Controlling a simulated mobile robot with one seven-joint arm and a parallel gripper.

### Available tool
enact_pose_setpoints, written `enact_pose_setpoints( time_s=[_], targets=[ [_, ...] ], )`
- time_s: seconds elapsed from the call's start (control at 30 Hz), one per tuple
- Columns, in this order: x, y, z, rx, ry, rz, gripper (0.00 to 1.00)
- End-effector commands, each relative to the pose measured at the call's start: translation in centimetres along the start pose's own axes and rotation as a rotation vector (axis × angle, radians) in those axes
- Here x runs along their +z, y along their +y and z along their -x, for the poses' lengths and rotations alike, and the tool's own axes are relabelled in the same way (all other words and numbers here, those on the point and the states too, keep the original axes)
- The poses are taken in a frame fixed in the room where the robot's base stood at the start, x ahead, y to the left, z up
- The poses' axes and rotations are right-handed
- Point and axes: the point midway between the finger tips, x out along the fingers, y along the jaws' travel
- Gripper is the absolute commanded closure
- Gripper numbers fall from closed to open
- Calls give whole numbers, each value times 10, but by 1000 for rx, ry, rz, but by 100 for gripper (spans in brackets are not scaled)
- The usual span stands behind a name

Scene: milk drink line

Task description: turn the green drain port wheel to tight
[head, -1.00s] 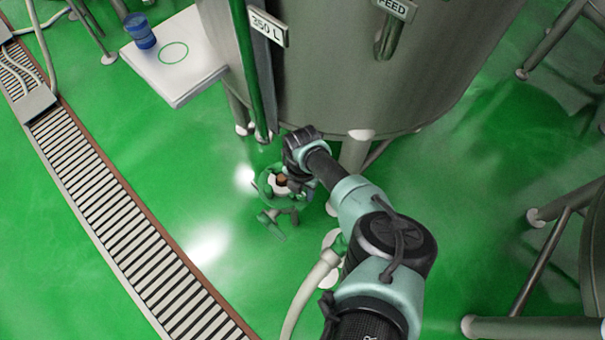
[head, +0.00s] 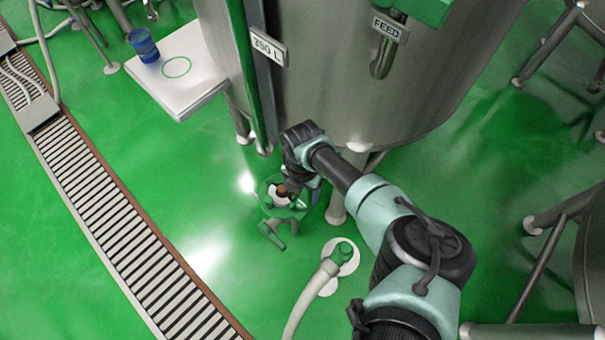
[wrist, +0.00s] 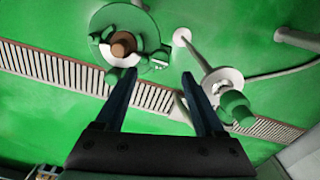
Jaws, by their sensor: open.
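A round green fitting (head: 269,202) with a pale inner disc and a brown hub stands low by the tank's legs. It also shows in the wrist view (wrist: 100,45), at upper left, with small green clamp-like parts on its rim. I take it for the drain port wheel; its tightness cannot be read. My gripper is above it in the head view, its fingertips hidden there. In the wrist view my gripper (wrist: 158,78) is open and empty, with the fitting beyond and left of the fingers.
A green valve (head: 343,251) on a white disc with a pale hose is at right; a similar one shows in the wrist view (wrist: 234,103). The steel tank (head: 330,90) rises close behind. A drain grate (head: 110,210) runs at left. A white shelf (head: 200,88) holds a blue cup (head: 143,45).

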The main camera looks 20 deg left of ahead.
Motion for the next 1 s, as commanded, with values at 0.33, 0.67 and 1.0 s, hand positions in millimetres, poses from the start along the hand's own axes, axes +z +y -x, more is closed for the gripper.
enact_pose_setpoints(
  time_s=[0.33,0.67,1.0],
  targets=[
    [1,0,60,0,-2,0,29],
    [0,0,67,0,0,-1,29],
    [0,0,67,0,0,-1,29]
  ],
)
